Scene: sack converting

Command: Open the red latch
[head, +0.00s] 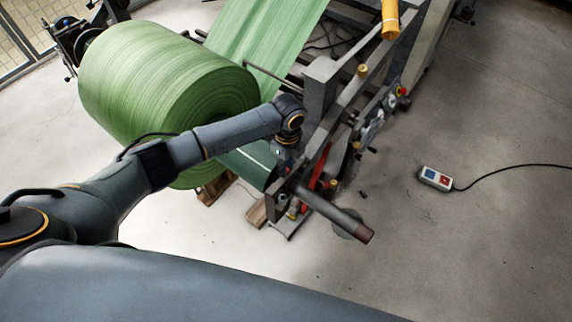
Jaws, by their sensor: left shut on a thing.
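The red latch (318,168) shows as a narrow red bar on the near end of the machine frame, just right of my left gripper. My left arm reaches in from the left, and my left gripper (286,163) points down at the frame's end. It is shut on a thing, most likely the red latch. The fingertips are small and dark here, so their contact is hard to make out. My right gripper is not in view.
A large green roll (165,100) lies behind my left arm, its green web running up to the machine. A dark roller shaft (335,213) juts toward the lower right. A control pendant (436,179) with a cable lies on open floor at right.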

